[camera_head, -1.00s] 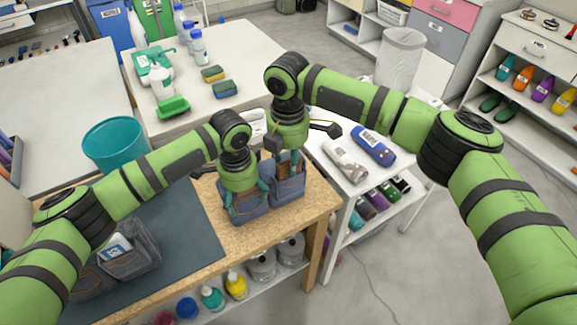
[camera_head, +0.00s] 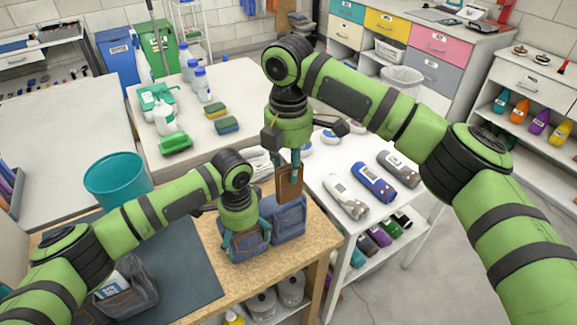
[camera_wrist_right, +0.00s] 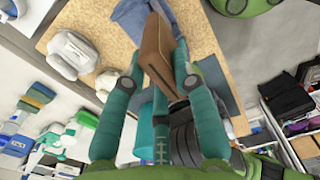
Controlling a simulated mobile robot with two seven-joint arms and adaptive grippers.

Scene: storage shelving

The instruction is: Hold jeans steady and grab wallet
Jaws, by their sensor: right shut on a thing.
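The brown wallet (camera_head: 290,188) is upright between the fingertips of my right gripper (camera_head: 288,170), just above the blue jeans (camera_head: 288,222) on the wooden bench.
A teal bin (camera_head: 115,180) stands behind the left arm. A white cart (camera_head: 335,170) with several rolled items stands right of the bench. Sponges and bottles are on the table behind.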

